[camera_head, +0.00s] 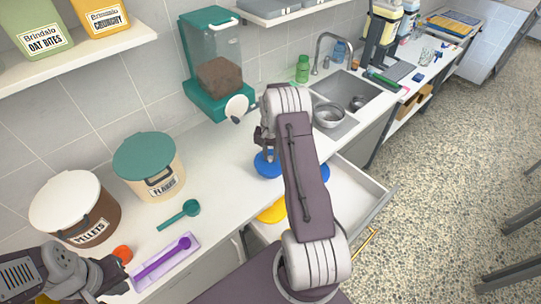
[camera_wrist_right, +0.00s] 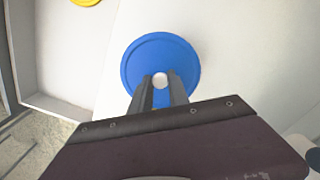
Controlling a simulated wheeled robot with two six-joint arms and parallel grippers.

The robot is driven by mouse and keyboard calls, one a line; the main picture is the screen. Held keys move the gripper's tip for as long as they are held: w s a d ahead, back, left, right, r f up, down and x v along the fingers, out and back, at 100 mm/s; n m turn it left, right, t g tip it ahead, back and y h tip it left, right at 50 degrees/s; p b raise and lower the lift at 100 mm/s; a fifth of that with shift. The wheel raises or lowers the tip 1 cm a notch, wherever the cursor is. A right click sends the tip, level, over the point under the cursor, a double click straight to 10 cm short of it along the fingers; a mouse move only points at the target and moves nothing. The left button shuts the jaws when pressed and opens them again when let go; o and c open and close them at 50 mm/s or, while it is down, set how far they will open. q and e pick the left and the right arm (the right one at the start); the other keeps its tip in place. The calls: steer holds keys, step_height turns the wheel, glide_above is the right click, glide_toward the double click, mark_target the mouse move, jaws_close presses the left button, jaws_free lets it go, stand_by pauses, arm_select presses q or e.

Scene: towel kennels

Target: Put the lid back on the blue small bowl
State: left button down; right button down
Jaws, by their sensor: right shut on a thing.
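My right gripper (camera_head: 265,146) is shut on the pale knob of a round blue lid (camera_wrist_right: 132,62). In the right wrist view (camera_wrist_right: 159,88) the two fingers close around the knob. In the head view the lid shows as a blue disc (camera_head: 267,165) below the gripper, over the counter; any gap under it cannot be judged. A second blue piece (camera_head: 322,170) shows just right of my right arm, mostly hidden by it; it may be the small bowl. My left gripper (camera_head: 118,277) is at the lower left, by the purple tray, and its jaw opening is unclear.
An open drawer (camera_head: 362,190) juts out below the counter, with a yellow item (camera_head: 272,211) inside. A teal scoop (camera_head: 180,215), a purple scoop tray (camera_head: 165,262), and two lidded tubs (camera_head: 160,180) stand left. A teal dispenser (camera_head: 205,95) and sink (camera_head: 350,92) lie behind.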

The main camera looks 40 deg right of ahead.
stand_by(0.3)
steer(key=c, duration=0.7)
jaws_free()
steer(key=shift+r, duration=0.1)
steer(key=shift+r+p, duration=2.65)
steer(key=shift+r, duration=0.75)
jaws_close()
steer(key=shift+f, duration=0.15)
